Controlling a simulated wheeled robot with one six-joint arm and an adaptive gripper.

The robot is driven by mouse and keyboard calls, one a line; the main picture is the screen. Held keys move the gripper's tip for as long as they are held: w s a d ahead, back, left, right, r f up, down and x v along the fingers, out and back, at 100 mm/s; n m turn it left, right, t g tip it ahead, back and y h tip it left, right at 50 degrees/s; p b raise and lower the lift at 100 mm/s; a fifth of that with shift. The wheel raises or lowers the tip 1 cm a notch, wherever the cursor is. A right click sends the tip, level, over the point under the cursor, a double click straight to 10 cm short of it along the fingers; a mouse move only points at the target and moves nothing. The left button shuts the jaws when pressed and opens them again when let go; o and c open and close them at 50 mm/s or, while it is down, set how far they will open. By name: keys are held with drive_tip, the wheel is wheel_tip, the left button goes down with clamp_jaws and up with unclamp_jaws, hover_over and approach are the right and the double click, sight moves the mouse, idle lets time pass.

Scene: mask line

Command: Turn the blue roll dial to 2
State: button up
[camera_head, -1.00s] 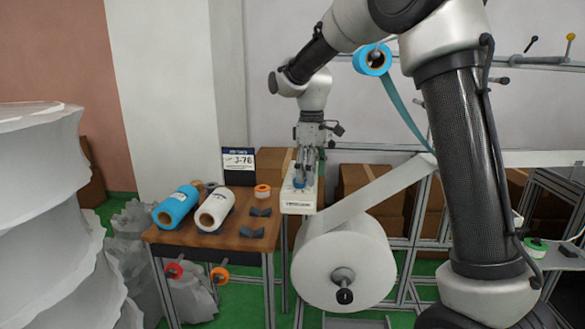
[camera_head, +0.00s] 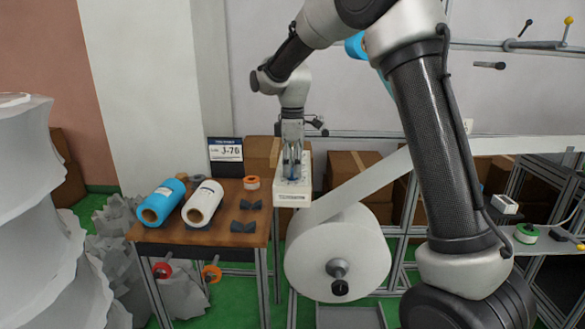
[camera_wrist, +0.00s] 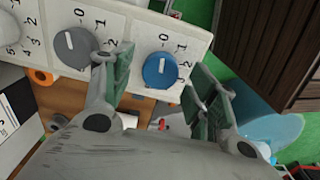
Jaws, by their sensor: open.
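The blue dial (camera_wrist: 160,70) is on a white panel (camera_wrist: 128,14) marked with numbers. Its short white mark appears to point up toward the 0; the exact setting is hard to read. My gripper (camera_wrist: 160,88) is open, with one green-padded finger on each side of the blue dial; I cannot tell whether they touch it. In the head view my gripper (camera_head: 292,176) points down over the white dial box (camera_head: 291,198), where its fingers mostly hide the dial.
A grey dial (camera_wrist: 75,48) sits beside the left finger. The wooden table (camera_head: 190,236) holds a blue roll (camera_head: 160,203), a white roll (camera_head: 203,204) and an orange-cored tape roll (camera_head: 251,183). A large white roll (camera_head: 310,262) hangs right of the table.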

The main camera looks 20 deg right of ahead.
drive_tip(key=shift+f, duration=0.5)
drive_tip(key=c, duration=1.1)
drive_tip(key=shift+o, duration=0.2)
